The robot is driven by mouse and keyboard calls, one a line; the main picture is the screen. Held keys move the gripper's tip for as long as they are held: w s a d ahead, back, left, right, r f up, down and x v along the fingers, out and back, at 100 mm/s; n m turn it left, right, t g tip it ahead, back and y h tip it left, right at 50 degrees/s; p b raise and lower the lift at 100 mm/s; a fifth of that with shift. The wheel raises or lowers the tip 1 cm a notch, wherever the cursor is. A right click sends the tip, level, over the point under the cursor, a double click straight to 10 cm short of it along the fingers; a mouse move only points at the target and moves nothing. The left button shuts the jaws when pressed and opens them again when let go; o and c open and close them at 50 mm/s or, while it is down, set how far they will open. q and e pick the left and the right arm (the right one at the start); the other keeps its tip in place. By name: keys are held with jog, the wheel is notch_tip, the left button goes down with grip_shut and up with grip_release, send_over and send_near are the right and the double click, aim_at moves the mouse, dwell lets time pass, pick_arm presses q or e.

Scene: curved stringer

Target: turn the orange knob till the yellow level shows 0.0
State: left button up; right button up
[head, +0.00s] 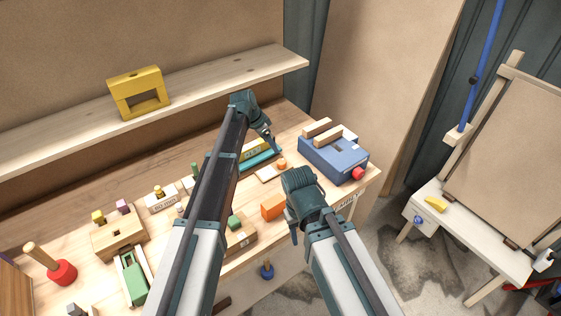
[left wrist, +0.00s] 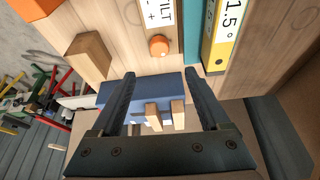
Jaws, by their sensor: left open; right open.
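The orange knob (head: 282,163) sits on a small pale plate on the bench; in the left wrist view the knob (left wrist: 158,46) is beside a label reading TILT with a minus and a plus. The yellow level (head: 255,147) lies left of it on a teal piece; its display (left wrist: 228,25) reads 1.5°. My left gripper (head: 272,146) is open, above the bench close to the knob and level. In the left wrist view its fingers (left wrist: 160,76) are spread, with the knob beyond the tips, not between them. My right gripper (head: 293,237) is open, low near the bench's front edge.
A blue box (head: 335,160) with wooden bars and a red knob stands right of the orange knob. An orange block (head: 272,206) is in front. Several wooden fixtures fill the left bench. A shelf (head: 215,83) with a yellow frame (head: 138,80) runs behind.

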aim_at(281, 161)
pick_arm(q)
jog(key=b+x, duration=1.1)
jog(key=x, duration=0.1)
jog(key=shift+f, duration=0.35)
jog(key=shift+c, duration=0.3)
grip_shut()
